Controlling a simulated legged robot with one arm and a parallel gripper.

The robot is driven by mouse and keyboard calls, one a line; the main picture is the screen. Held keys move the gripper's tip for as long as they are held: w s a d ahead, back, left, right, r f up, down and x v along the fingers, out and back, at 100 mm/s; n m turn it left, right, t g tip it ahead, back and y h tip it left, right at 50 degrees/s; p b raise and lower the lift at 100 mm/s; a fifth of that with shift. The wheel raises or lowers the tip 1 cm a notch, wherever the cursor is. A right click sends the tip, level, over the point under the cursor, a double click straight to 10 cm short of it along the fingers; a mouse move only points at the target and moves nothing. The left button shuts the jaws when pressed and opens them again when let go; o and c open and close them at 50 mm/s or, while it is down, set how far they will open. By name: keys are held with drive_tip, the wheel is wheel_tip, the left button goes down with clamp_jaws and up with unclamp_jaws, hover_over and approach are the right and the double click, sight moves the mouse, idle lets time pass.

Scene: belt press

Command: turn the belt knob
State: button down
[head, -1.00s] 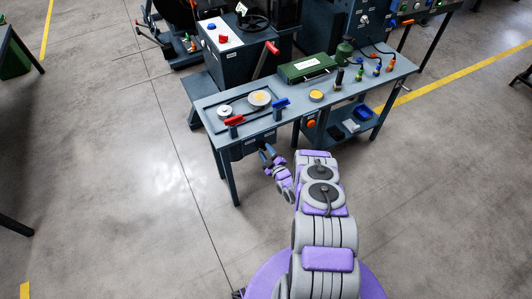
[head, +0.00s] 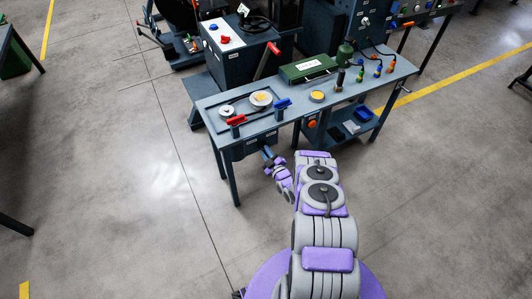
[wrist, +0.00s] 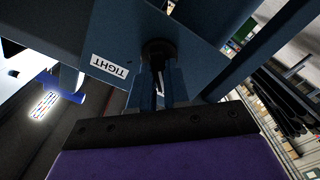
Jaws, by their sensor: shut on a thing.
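The belt knob (wrist: 158,50) is a dark round knob on the front face of the bench, in the upper middle of the wrist view. A white label reading TIGHT (wrist: 109,66) is beside it. My gripper (wrist: 162,80) is shut on the knob, its two blue fingers pointing straight at it. In the head view my gripper (head: 267,153) is at the bench's front face, below the left part of the top. The knob is hidden there behind my gripper.

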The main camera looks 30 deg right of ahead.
drive_tip(key=shift+s+d+f+m+b, duration=0.1)
drive_tip(key=shift+m+b, duration=0.25)
drive_tip(key=shift+m, duration=2.5)
drive_tip(key=shift+s+d+f+m+b, duration=0.15)
drive_tip(key=shift+m+b, duration=0.2)
drive_tip(key=shift+m, duration=2.55)
drive_tip(key=shift+w+d+f+m+b, duration=0.1)
drive_tip(key=shift+m+b, duration=0.25)
drive_tip(key=shift+m, duration=2.5)
drive_tip(key=c, duration=1.4)
unclamp_jaws()
drive_tip(key=o, duration=0.3)
drive_tip(key=shift+r, duration=0.15)
